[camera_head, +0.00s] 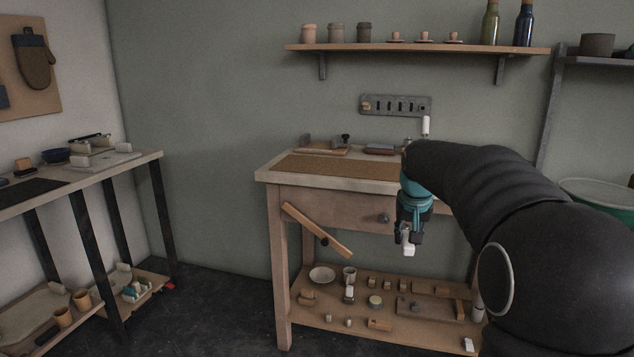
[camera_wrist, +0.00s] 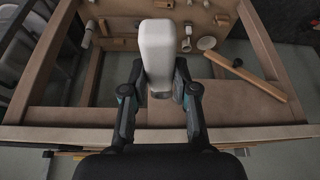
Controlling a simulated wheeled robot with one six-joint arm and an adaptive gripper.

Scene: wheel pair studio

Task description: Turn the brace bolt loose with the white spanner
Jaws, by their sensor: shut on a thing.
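My gripper (camera_head: 410,233) is shut on the white spanner (camera_head: 407,246), in front of the workbench's right half. In the wrist view my gripper (camera_wrist: 158,92) has a finger on either side of the spanner's white body (camera_wrist: 157,50); its far end cannot be made out. The wooden brace (camera_head: 316,230) runs slanting down to the right from the bench's left front leg. It also shows in the wrist view (camera_wrist: 250,78). The dark brace bolt (camera_head: 325,241) sits on the brace, well left of my gripper and apart from the spanner.
A drawer with a dark knob (camera_head: 384,218) is just left of my gripper. A second table (camera_head: 150,157) stands at left, with open floor between. A wall shelf (camera_head: 420,49) hangs above.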

